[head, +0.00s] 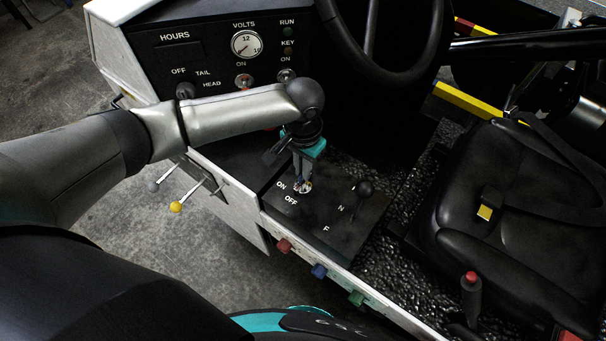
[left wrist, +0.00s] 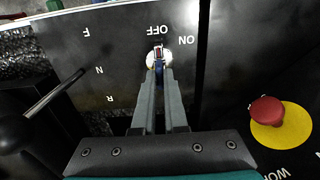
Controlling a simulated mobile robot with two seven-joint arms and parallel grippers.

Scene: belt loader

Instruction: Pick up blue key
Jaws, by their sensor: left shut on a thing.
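A small blue key-like piece (head: 319,271) sits on the side edge of the loader, between a red piece (head: 283,245) and a green piece (head: 356,297). My left gripper (head: 303,187) points down at the round ON/OFF switch, away from the blue piece. In the left wrist view its fingers (left wrist: 160,70) are shut on a small dark piece with a red stripe (left wrist: 158,52), standing in the switch's bright round collar (left wrist: 150,61). The fingers hide part of it. My right gripper is not in view.
A black-knobbed lever (head: 365,188) stands beside the switch. The dashboard (head: 215,55), steering wheel (head: 372,70) and black seat (head: 520,190) surround it. A yellow-knobbed lever (head: 176,206) juts from the side. A red button on yellow (left wrist: 268,112) shows in the left wrist view.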

